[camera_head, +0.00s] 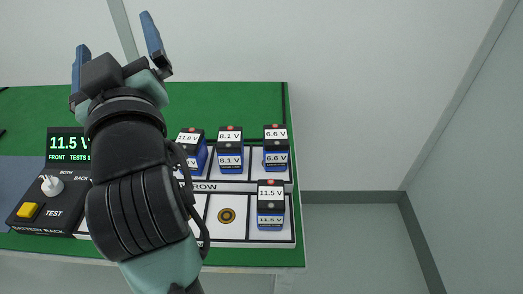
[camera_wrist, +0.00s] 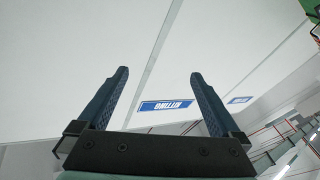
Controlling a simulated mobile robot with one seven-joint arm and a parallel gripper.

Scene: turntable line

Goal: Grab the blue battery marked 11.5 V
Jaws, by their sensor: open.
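The blue battery marked 11.5 V (camera_head: 270,221) stands upright in the front row of the white rack, at its right end. It has a black top with a white label. My gripper (camera_head: 114,40) is raised, with its fingers pointing up, up and to the left of the battery in the head view. It is open and empty. In the wrist view my gripper (camera_wrist: 158,88) shows two spread blue fingers with only wall and ceiling beyond. My arm hides the left part of the rack.
Batteries marked 11.8 V (camera_head: 200,159), 8.1 V (camera_head: 230,158) and 6.6 V (camera_head: 276,158) stand in the back row. A black tester (camera_head: 48,213) reading 11.5 V sits at left on the green table (camera_head: 220,103). The front cell left of the 11.5 V battery is empty.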

